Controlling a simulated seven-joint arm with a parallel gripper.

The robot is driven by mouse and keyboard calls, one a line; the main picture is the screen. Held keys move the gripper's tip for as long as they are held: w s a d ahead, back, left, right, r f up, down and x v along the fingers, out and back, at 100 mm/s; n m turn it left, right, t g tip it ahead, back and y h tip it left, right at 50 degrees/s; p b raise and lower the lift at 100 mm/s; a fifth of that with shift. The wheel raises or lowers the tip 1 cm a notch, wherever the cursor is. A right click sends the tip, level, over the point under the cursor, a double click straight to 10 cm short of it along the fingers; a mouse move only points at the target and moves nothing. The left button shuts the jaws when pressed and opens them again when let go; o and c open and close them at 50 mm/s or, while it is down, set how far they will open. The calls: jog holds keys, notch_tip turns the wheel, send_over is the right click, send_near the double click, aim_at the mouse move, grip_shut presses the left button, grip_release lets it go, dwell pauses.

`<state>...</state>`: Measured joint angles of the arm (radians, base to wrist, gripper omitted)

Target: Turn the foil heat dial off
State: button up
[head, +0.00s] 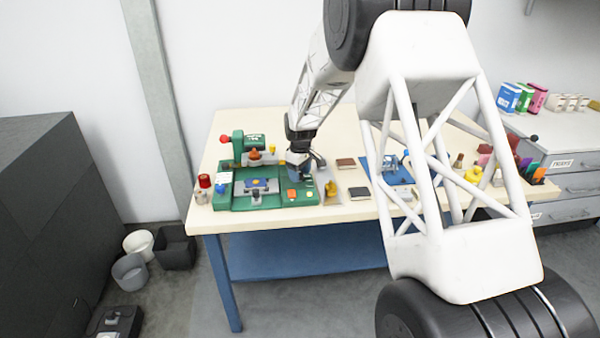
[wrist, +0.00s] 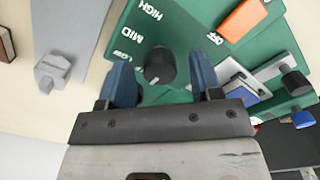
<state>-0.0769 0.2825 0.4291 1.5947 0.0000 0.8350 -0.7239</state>
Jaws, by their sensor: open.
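The foil heat dial (wrist: 160,66) is a round black knob on a green panel, with white labels HIGH, MID and LOW to its left and OFF to its right in the wrist view. A small pale mark shows on its lower edge, but I cannot tell for sure which setting it points to. My gripper (wrist: 161,76) is open, its two blue fingers on either side of the dial in the picture, with gaps visible. I cannot tell how far above the panel they are. In the head view my gripper (head: 299,172) is over the right part of the green foil machine (head: 228,201) and hides the dial.
A grey piece (wrist: 52,68) lies beside the machine. On the table (head: 355,215), dark pads, a yellow item (head: 331,188) and a blue mat (head: 398,178) lie to the right.

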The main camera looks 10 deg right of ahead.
aim_at(301, 174)
jog(key=shift+r, duration=3.9)
jog(key=shift+s+d+r, duration=0.1)
jog(key=shift+s+r, duration=0.3)
jog(key=shift+r, duration=0.05)
jog(key=s+d+r+m, duration=0.1)
jog(key=s+r+m, duration=0.1)
jog(key=s+r, duration=0.5)
jog(key=s+d+r+m+t, duration=0.1)
jog(key=s+d+r, duration=0.15)
jog(key=s, duration=0.75)
jog(key=s+d+r+m, duration=0.1)
jog(key=s+r+m, duration=0.1)
jog(key=s+r, duration=0.55)
jog(key=s+d+f+m, duration=0.1)
jog(key=s+m, duration=0.1)
jog(key=s, duration=1.3)
jog(key=s+d+f+m+t, duration=0.1)
jog(key=s+f+m, duration=0.1)
jog(key=s, duration=1.2)
jog(key=shift+s+t, duration=0.3)
jog(key=shift+s, duration=0.05)
